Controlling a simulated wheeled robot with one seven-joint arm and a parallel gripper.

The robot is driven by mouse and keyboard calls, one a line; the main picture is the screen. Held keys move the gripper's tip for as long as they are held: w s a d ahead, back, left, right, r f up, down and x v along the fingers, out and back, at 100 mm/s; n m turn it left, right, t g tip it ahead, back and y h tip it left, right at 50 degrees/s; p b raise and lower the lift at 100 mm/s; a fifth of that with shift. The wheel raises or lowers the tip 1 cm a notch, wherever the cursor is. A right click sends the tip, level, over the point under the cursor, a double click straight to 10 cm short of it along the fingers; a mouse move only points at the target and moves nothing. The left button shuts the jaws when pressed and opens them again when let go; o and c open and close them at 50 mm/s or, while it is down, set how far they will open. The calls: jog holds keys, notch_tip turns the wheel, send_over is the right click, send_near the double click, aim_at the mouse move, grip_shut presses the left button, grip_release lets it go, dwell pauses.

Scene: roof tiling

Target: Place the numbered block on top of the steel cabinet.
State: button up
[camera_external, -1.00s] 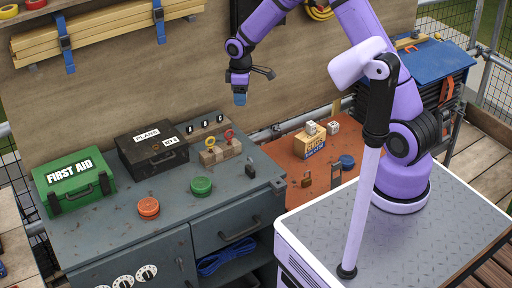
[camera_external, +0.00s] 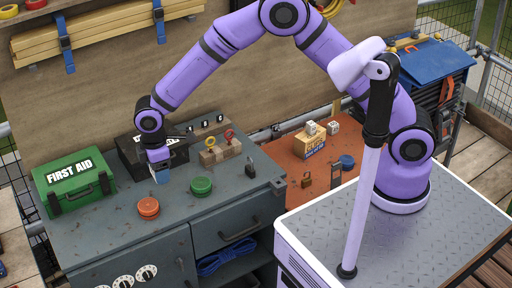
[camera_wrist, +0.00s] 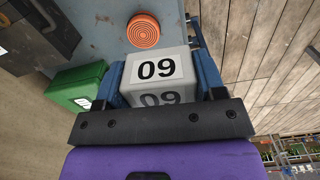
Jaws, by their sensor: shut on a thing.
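The numbered block (camera_wrist: 157,70) is a pale cube with a black "09" on two faces. In the wrist view it sits between the blue fingers of my gripper (camera_wrist: 160,82), which is shut on it. In the external view my gripper (camera_external: 161,177) points down over the steel cabinet (camera_external: 110,242), between the black case and the orange disc. The block can hardly be made out there. I cannot tell whether it touches the top. The cabinet is grey-blue with a worn top; it also shows in the wrist view (camera_wrist: 95,25).
On the cabinet stand a green first aid box (camera_external: 75,182), a black case (camera_external: 128,152), an orange disc (camera_external: 148,207), a green disc (camera_external: 201,186) and a padlock (camera_external: 250,169). Bare top lies around the discs. An orange surface (camera_external: 283,174) adjoins on the right.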

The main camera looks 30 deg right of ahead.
jog(key=s+a+n, duration=0.1)
jog(key=s+a, duration=0.3)
jog(key=s, duration=0.1)
send_over(113, 223)
notch_tip(113, 223, down, 13)
jog(key=shift+r, duration=0.2)
jog(key=shift+w+f, duration=0.1)
jog(key=shift+f, duration=1.6)
jog(key=shift+f, duration=0.15)
jog(key=o, duration=0.9)
notch_tip(113, 223, up, 12)
jog(key=shift+r, duration=0.15)
